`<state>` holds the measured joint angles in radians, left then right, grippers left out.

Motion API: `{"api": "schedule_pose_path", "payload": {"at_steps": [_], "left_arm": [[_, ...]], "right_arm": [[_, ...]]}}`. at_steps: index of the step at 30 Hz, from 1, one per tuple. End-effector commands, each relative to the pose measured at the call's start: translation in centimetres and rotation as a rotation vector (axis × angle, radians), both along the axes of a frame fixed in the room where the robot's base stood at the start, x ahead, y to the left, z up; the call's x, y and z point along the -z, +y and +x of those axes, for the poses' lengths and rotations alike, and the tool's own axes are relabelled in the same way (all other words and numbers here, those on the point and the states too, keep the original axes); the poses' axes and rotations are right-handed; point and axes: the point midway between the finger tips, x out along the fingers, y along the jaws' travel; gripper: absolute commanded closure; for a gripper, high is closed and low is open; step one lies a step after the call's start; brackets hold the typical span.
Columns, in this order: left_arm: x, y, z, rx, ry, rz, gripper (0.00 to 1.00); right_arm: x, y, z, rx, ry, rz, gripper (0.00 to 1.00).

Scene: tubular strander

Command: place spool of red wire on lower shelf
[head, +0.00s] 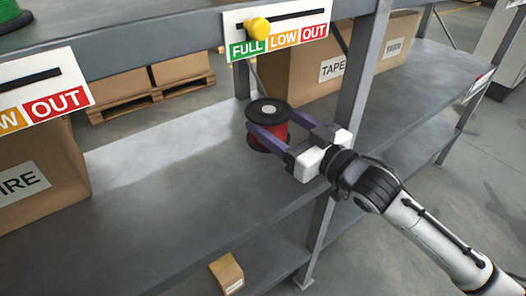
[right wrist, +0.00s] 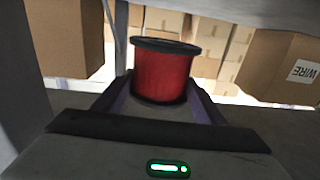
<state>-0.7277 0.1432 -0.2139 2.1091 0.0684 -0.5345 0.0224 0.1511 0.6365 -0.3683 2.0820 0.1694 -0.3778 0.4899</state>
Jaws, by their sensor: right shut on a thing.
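The spool of red wire (head: 269,125) has black end discs and stands upright at the grey lower shelf (head: 165,185), in its open middle. My right gripper (head: 268,124) reaches in from the right, with its purple fingers on either side of the spool, shut on it. In the right wrist view the spool (right wrist: 163,72) sits upright between the fingers. I cannot tell for sure whether its bottom disc touches the shelf. My left gripper is not in view.
A WIRE box (head: 40,170) stands on the shelf at left, a TAPE box (head: 320,65) behind at right. A grey upright post (head: 362,65) is close to my right gripper. The upper shelf edge carries FULL/LOW/OUT signs (head: 278,33). Shelf space left of the spool is clear.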

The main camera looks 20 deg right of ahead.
Motion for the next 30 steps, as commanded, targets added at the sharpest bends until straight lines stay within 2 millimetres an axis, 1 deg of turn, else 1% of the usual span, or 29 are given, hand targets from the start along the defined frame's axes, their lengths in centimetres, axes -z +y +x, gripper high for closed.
{"api": "schedule_pose_path", "payload": {"at_steps": [1,3,8,15,17,20,28,29,30], "left_arm": [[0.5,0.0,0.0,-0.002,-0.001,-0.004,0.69],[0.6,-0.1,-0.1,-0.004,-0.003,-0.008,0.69],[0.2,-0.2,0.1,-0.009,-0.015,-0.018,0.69],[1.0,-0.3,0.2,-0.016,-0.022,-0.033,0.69],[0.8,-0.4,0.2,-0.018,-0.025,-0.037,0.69],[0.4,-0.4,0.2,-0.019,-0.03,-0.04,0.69],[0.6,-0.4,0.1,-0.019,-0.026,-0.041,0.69],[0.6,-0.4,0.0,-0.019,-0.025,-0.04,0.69],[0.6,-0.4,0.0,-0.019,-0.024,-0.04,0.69]], "right_arm": [[1.1,0.0,0.0,0.0,-0.002,0.002,0.75],[2.1,0.0,0.0,0.0,-0.004,0.002,0.75],[3.3,0.0,0.0,0.0,-0.005,0.002,0.75],[7.1,0.0,0.0,0.0,-0.004,0.002,0.75],[7.4,0.0,0.0,-0.001,-0.005,0.002,0.75],[7.3,0.0,0.0,-0.001,-0.007,0.002,0.75],[7.7,0.0,0.0,-0.001,-0.005,0.002,0.75],[7.9,0.0,0.0,0.001,0.0,0.0,0.3],[7.9,0.0,0.0,0.001,0.0,0.0,0.24]]}}
